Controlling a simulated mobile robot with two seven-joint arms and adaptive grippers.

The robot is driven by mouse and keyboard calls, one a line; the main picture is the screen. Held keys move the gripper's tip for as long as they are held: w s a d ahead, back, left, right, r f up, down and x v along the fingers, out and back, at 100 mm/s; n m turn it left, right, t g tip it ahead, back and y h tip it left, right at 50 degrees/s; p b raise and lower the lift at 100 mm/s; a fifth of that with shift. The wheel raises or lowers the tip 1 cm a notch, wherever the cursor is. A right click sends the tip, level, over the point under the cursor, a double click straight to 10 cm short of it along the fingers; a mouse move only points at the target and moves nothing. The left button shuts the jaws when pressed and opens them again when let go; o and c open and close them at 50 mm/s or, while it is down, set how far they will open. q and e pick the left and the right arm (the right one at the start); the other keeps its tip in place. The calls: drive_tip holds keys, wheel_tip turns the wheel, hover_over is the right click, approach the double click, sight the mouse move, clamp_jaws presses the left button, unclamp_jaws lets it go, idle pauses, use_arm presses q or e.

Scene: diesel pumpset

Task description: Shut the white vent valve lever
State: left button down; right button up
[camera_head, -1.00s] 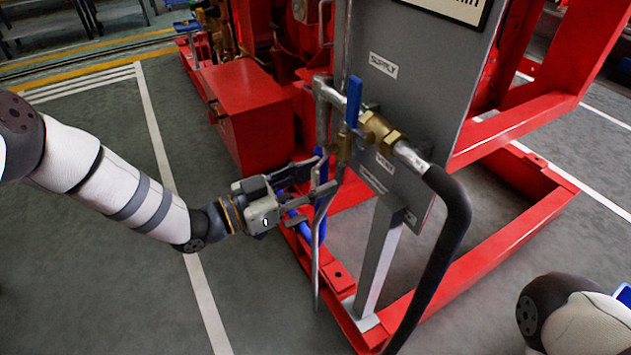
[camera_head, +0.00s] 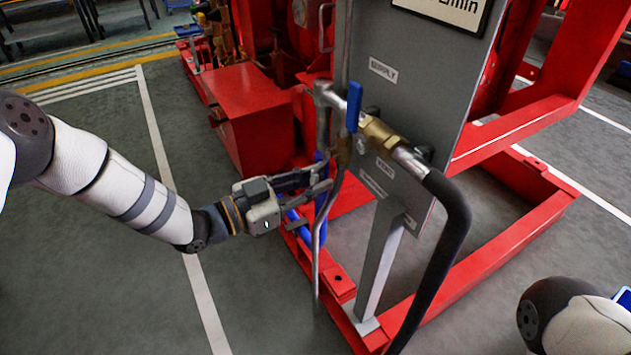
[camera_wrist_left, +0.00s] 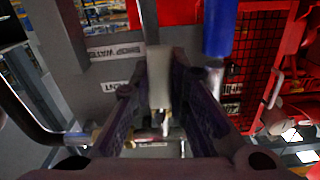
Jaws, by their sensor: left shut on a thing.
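The white vent valve lever (camera_wrist_left: 158,75) shows in the left wrist view as a pale upright bar between the two dark fingers of my left gripper (camera_wrist_left: 163,85). My left gripper is shut on it. In the head view my left gripper (camera_head: 326,174) is at the left edge of the grey panel (camera_head: 400,90), below the brass fittings. The white lever cannot be made out there. A brass valve body (camera_wrist_left: 160,118) shows partly behind the fingers in the wrist view. My right gripper is out of view.
A blue lever (camera_head: 354,105) stands upright above my left gripper, by the brass fitting (camera_head: 378,132). A black hose (camera_head: 450,220) curves down to its right. A thin bent pipe (camera_head: 317,250) hangs by the fingers. The red frame (camera_head: 480,255) surrounds the panel post; open floor lies left.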

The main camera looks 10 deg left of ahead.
use_arm(q)
drive_tip(key=shift+w+a+r+m+p, duration=0.6)
drive_tip(key=shift+r+m+p, duration=0.4)
drive_tip(key=shift+m, duration=1.75)
drive_tip(key=shift+w+a+r+m+p, duration=0.45)
drive_tip(key=shift+w+r+m+p, duration=0.55)
drive_tip(key=shift+m, duration=1.7)
drive_tip(key=shift+w+a+r+m+p, duration=0.7)
drive_tip(key=shift+m+p, duration=0.5)
drive_tip(key=shift+m, duration=1.55)
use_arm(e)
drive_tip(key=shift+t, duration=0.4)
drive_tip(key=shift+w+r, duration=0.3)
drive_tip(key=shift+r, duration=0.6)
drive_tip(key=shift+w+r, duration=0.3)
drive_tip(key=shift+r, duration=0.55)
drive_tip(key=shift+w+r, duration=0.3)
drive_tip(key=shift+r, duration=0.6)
use_arm(q)
drive_tip(key=shift+s+d+r, duration=0.1)
drive_tip(key=shift+s+d, duration=0.05)
drive_tip(key=shift+d, duration=0.05)
drive_tip(key=c, duration=1.5)
unclamp_jaws()
drive_tip(key=v, duration=1.2)
